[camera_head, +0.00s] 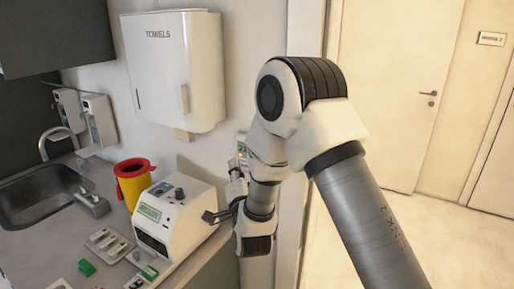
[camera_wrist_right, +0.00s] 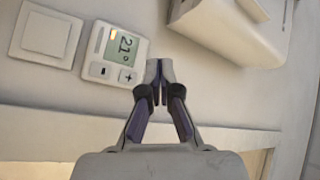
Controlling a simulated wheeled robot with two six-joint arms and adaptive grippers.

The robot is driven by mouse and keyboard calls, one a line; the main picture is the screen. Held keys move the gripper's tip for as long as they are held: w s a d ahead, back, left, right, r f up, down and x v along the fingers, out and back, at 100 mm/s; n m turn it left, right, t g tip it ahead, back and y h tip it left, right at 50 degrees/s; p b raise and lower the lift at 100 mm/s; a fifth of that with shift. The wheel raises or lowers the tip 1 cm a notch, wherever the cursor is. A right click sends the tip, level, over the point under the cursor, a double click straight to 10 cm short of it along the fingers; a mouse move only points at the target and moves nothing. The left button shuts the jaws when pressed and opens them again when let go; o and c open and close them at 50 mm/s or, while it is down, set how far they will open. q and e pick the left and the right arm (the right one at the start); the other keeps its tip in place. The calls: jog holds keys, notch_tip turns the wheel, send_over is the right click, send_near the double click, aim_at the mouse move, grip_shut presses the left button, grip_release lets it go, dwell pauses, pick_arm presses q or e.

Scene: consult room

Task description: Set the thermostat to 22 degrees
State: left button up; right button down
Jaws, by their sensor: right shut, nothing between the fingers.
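The thermostat (camera_wrist_right: 115,54) is a white wall unit in the right wrist view, tilted in the picture. Its display (camera_wrist_right: 123,46) reads 21°. Below the display are a minus button (camera_wrist_right: 101,71) and a plus button (camera_wrist_right: 127,76). My right gripper (camera_wrist_right: 159,82) is shut and empty. Its tips show just right of the plus button, beside the thermostat's edge; I cannot tell their distance from the wall. In the head view the thermostat (camera_head: 241,148) is largely hidden by my right arm. My left gripper is not in view.
A white switch plate (camera_wrist_right: 46,33) is beside the thermostat. The towel dispenser (camera_head: 175,70) hangs on the wall nearby. Below, the counter holds a white device (camera_head: 175,222) and a yellow bin with a red rim (camera_head: 134,184). A sink (camera_head: 45,196) is at left.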

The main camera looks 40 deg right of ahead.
jog(key=w+d+p, duration=0.1)
jog(key=w+d, duration=0.2)
jog(key=d, duration=0.4)
jog(key=shift+p, duration=0.4)
jog(key=shift+d+f, duration=0.1)
jog(key=shift+d, duration=0.15)
dwell(0.7)
jog(key=shift+w+d, duration=0.1)
jog(key=shift+d, duration=0.15)
jog(key=shift+w+d+b, duration=0.1)
jog(key=shift+d+b, duration=0.15)
jog(key=shift+b, duration=0.1)
dwell(0.4)
jog(key=shift+a, duration=0.1)
jog(key=shift+s+a+b, duration=0.3)
jog(key=shift+a+b, duration=0.15)
jog(key=shift+a, duration=0.15)
